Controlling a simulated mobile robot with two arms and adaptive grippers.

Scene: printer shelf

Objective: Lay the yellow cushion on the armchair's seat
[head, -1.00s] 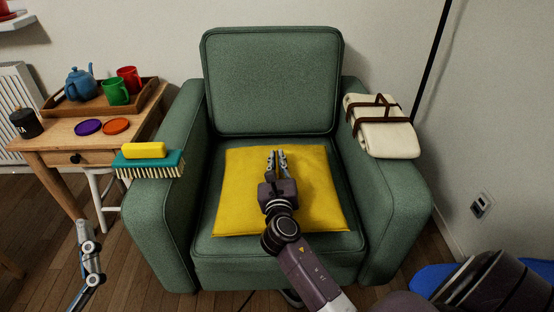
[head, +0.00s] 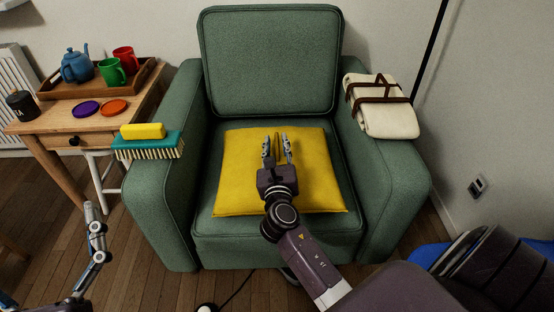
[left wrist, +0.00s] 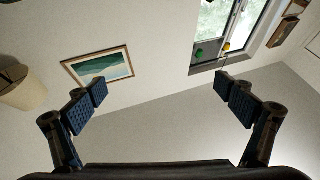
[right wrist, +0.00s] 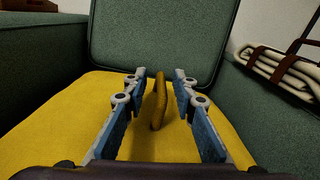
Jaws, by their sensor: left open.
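The yellow cushion (head: 318,180) lies flat on the seat of the green armchair (head: 270,65). A yellow loop (right wrist: 160,90) stands up from the cushion in the right wrist view. My right gripper (head: 277,148) is open above the cushion, with its fingers on either side of the loop and a gap to each. My left gripper (left wrist: 160,88) is open and empty in the left wrist view, facing a wall and window. Part of it shows at the lower left of the head view.
A teal brush (head: 148,147) with a yellow block (head: 142,130) on it lies on the left armrest. A strapped cream blanket (head: 385,118) lies on the right armrest. A side table (head: 60,122) with a tray and mugs stands left.

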